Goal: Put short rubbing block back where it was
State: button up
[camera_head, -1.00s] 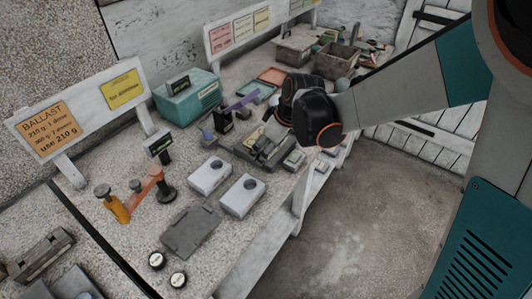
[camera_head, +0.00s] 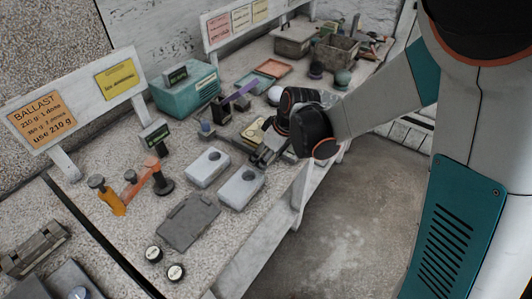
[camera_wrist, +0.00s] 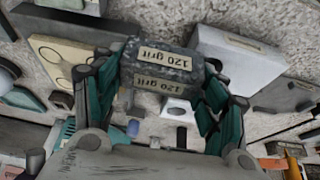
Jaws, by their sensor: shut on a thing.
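My gripper (camera_wrist: 160,95) is shut on a small speckled grey block, the rubbing block (camera_wrist: 158,66), which bears two "120 grit" labels in the wrist view. The teal-sided fingers hold it from both sides. In the head view my gripper (camera_head: 264,156) is over the front part of the bench, beside the pale grey boxes. The block is too small and covered to make out there, and its height above the bench is unclear.
Two pale grey boxes with round recesses (camera_head: 208,167) (camera_head: 241,187) and a dark grey plate (camera_head: 188,221) lie in front. A yellowish plate with dark discs (camera_wrist: 62,62) is beside the gripper. A teal box (camera_head: 184,93), a white ball (camera_head: 275,95) and trays stand behind.

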jog(key=shift+f+b, duration=0.35)
jog(key=shift+f, duration=0.15)
jog(key=o, duration=1.1)
jog(key=shift+r, duration=0.15)
